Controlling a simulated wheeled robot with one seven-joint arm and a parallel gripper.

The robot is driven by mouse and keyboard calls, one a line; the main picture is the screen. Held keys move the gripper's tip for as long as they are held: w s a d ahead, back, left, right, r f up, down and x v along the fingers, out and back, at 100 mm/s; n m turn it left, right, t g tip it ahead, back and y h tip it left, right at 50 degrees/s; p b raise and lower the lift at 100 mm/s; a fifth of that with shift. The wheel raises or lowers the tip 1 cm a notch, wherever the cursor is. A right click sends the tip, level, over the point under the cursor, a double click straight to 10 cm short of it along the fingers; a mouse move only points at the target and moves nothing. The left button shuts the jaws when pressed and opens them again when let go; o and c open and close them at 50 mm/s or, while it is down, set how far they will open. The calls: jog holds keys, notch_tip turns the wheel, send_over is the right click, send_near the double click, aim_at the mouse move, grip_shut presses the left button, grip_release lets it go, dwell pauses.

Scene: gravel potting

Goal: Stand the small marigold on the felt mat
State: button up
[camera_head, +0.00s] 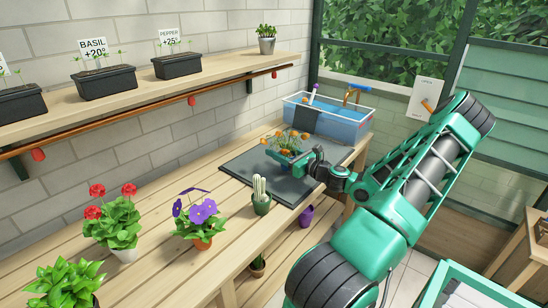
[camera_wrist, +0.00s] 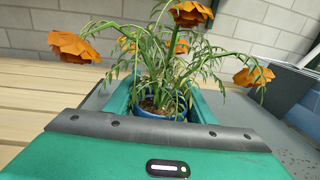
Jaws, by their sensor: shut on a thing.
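The small marigold (camera_head: 286,143) has orange flowers, thin green leaves and a blue pot. In the head view it is upright over the dark felt mat (camera_head: 243,168) on the wooden bench. My gripper (camera_head: 296,157) comes in from the right and is shut on the marigold's pot. In the wrist view the blue pot (camera_wrist: 158,113) sits between the green fingers, with soil and stems above its rim. The pot's base is hidden, so I cannot tell whether it touches the mat.
A cactus (camera_head: 260,196) stands near the mat's front corner. A purple-flowered pot (camera_head: 200,223) and a red-flowered plant (camera_head: 114,222) stand to the left. A clear tub of blue water (camera_head: 340,124) is behind the mat. The mat's left part is bare.

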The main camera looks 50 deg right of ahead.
jog(key=shift+w+a+f, duration=0.1)
jog(key=shift+a+f, duration=0.05)
jog(key=shift+f, duration=0.65)
jog(key=shift+f, duration=0.1)
jog(key=o, duration=1.2)
jog(key=shift+s, duration=0.3)
jog(key=s, duration=1.1)
jog(key=shift+s, duration=0.3)
